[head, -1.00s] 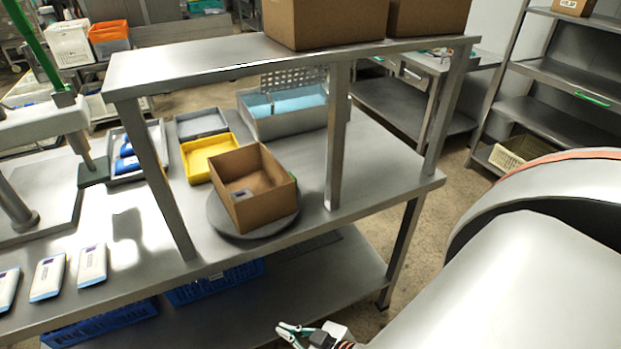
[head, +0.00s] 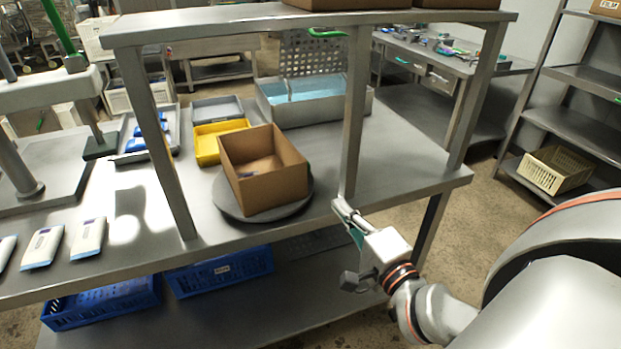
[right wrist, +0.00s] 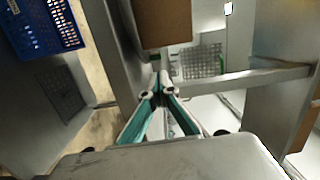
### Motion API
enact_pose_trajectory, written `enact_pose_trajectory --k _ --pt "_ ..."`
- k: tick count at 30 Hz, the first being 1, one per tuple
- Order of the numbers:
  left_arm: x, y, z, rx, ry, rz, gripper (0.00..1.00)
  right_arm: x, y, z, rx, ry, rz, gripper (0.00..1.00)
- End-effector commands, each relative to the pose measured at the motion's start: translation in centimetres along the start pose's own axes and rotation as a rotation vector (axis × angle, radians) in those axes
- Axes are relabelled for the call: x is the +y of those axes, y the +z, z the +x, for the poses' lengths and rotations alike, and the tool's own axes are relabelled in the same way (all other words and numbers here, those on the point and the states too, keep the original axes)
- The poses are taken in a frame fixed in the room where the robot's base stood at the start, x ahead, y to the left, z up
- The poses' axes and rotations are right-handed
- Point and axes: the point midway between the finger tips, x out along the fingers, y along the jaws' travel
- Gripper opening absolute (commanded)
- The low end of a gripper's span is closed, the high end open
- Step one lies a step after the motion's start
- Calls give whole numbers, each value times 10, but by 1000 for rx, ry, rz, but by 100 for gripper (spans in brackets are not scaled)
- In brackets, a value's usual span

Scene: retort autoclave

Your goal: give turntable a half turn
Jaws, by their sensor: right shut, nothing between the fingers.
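The turntable (head: 228,207) is a flat grey disc on the steel table, near its front edge. An open brown cardboard box (head: 272,186) stands on it and covers most of its top. My right gripper (head: 340,205) is shut and empty at the table's front edge, just right of the turntable and close to a shelf post. It does not touch the disc. In the right wrist view its fingertips (right wrist: 159,92) meet, and part of the box (right wrist: 163,22) shows beyond them. My left gripper is not in view.
A shelf post (head: 354,110) rises right behind my right gripper, and another post (head: 165,150) stands left of the turntable. The overhead shelf (head: 230,24) spans above. A yellow tray (head: 203,152) sits behind the box. Blue crates (head: 218,273) lie on the lower shelf.

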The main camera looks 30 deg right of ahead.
Motion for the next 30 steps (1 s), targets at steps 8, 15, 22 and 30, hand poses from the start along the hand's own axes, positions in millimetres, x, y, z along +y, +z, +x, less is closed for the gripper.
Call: enact_pose_trajectory --k 8,15,22,30 --pt "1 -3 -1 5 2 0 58 2 -1 18 3 20 30 0" --pt "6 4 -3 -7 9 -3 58 3 -1 56 3 18 29 0" --pt "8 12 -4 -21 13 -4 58 4 -1 96 3 19 29 0" --pt "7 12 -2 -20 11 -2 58 6 -1 131 3 22 29 0"
